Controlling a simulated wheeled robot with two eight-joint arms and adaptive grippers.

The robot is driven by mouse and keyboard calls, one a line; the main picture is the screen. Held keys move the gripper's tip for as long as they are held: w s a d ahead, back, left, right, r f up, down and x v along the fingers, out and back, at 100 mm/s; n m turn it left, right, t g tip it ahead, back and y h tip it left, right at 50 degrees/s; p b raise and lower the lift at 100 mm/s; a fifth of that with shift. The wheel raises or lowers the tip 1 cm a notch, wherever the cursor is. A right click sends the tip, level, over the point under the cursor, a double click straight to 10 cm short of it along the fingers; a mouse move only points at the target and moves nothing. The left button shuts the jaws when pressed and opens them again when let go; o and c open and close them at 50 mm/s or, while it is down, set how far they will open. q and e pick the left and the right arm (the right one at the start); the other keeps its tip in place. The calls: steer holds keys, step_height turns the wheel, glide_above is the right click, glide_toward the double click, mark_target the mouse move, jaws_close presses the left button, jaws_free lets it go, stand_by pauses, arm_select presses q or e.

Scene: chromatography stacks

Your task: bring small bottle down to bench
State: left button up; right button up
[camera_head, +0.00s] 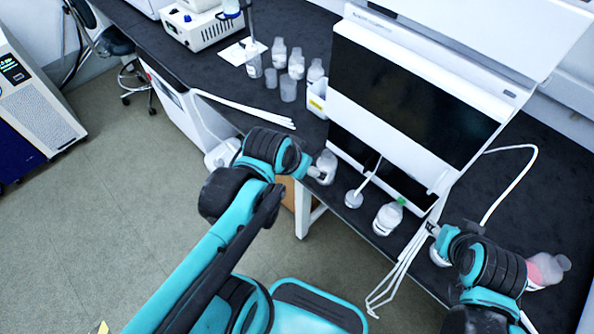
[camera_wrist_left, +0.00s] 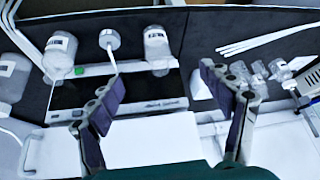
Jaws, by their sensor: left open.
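A small clear bottle (camera_head: 327,165) with a white label stands on the dark bench in front of the instrument stack. In the left wrist view a bottle (camera_wrist_left: 157,45) stands beyond the fingers, beside the stack's front. A green-capped bottle (camera_head: 388,217) stands on the bench to the right; it also shows in the left wrist view (camera_wrist_left: 60,50). My left gripper (camera_head: 313,173) looks close to the small bottle in the head view. In the left wrist view its fingers (camera_wrist_left: 165,100) are wide apart with nothing between them. My right gripper (camera_head: 432,228) is by the stack's right side; its fingers are too small to read.
The tall white instrument stack (camera_head: 415,60) with dark panels fills the back right. Several clear bottles and cups (camera_head: 279,52) stand at the back left of the bench. White tubes (camera_head: 395,270) hang over the front edge. A pink-filled bottle (camera_head: 546,267) is at the far right.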

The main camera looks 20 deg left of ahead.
arm_select(q)
steer(key=shift+s+a+r+n+t+y, duration=0.15)
steer(key=shift+s+n+t, duration=0.2)
steer(key=shift+s, duration=0.5)
steer(key=shift+s+r+n+t+y, duration=0.15)
steer(key=shift+s+n, duration=0.3)
steer(key=shift+s, duration=0.35)
